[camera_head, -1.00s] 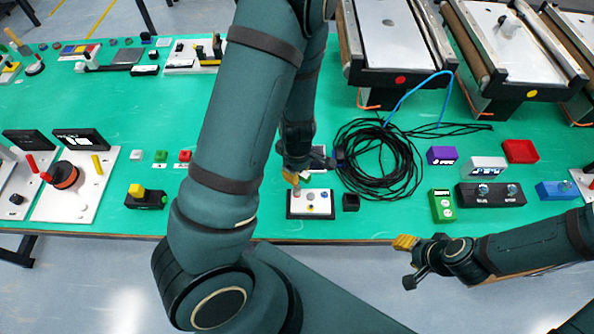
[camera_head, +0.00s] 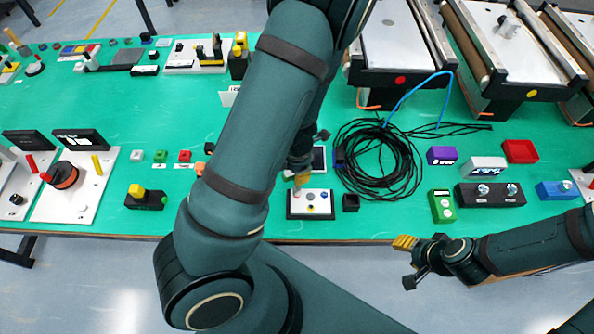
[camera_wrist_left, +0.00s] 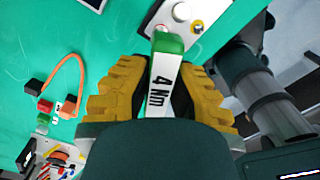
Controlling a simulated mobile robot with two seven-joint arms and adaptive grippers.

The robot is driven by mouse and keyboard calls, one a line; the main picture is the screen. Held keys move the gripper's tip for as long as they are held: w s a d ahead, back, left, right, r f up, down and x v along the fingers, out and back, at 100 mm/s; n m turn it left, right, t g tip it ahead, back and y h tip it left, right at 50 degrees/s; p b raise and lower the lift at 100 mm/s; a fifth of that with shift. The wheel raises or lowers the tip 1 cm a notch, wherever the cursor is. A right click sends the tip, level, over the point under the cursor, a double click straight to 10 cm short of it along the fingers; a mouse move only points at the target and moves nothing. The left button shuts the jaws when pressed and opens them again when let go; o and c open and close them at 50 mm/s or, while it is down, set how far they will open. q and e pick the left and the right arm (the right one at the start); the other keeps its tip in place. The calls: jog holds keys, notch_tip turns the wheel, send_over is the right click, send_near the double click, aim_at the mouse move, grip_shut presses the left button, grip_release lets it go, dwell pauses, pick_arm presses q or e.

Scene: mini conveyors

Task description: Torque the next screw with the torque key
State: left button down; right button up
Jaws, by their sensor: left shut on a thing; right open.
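My left gripper (camera_head: 302,178) is over the white screw plate (camera_head: 326,209) in a dark frame, near the table's front edge. In the left wrist view its yellow fingers (camera_wrist_left: 160,88) are shut on a torque key (camera_wrist_left: 162,88), a white bar marked "4 Nm" with a green end. The green end is by the plate (camera_wrist_left: 190,14), close to a red and a white round spot. I cannot tell whether it touches a screw. The key is largely hidden in the head view. My right gripper (camera_head: 405,246) is open and empty, off the table's front edge.
A coiled black cable (camera_head: 378,160) lies right of the plate, and a small black block (camera_head: 350,202) stands beside it. A green box (camera_head: 441,206) and a black box with knobs (camera_head: 490,194) are further right. Conveyors (camera_head: 402,50) stand behind.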

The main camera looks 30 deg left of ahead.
pick_arm(q)
jog(key=shift+f+b, duration=0.55)
jog(key=shift+f, duration=0.15)
dwell(0.5)
jog(key=m, duration=1.5)
jog(key=shift+m, duration=0.4)
jog(key=m, duration=0.7)
jog(key=shift+r, duration=0.15)
jog(key=shift+r+p, duration=0.5)
jog(key=shift+r, duration=0.1)
